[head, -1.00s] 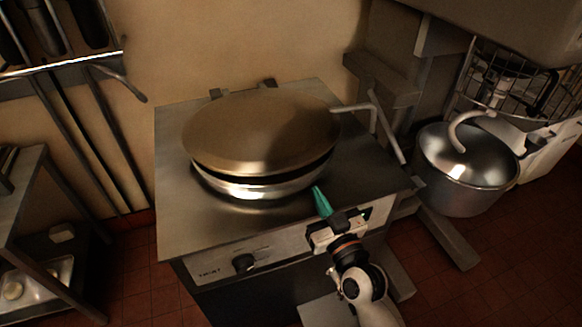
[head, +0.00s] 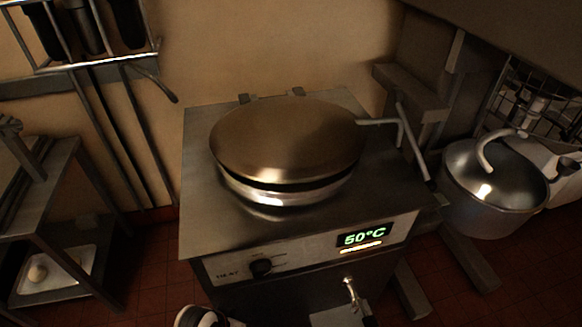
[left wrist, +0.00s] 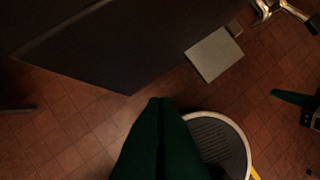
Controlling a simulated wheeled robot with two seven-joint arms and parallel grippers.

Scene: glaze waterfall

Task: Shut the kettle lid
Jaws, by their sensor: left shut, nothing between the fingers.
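The kettle (head: 290,197) is a round steel vessel set in a square-topped counter unit. Its bronze-coloured round lid (head: 287,140) lies over the top, tilted slightly, with a thin dark gap along the front rim. A bent bar handle (head: 385,122) sticks out at the lid's right. My left gripper (left wrist: 160,100) shows in the left wrist view with its green fingers together and empty, low above the floor and apart from the lid. Part of my right gripper (left wrist: 275,94) shows at that view's right edge; its jaw state is unclear. Neither gripper shows in the head view.
The kettle unit's front has a knob (head: 261,267) and a display (head: 365,238) reading 50°C. A shelf rack (head: 45,200) stands at the left. The red tiled floor between rack and unit is mostly open.

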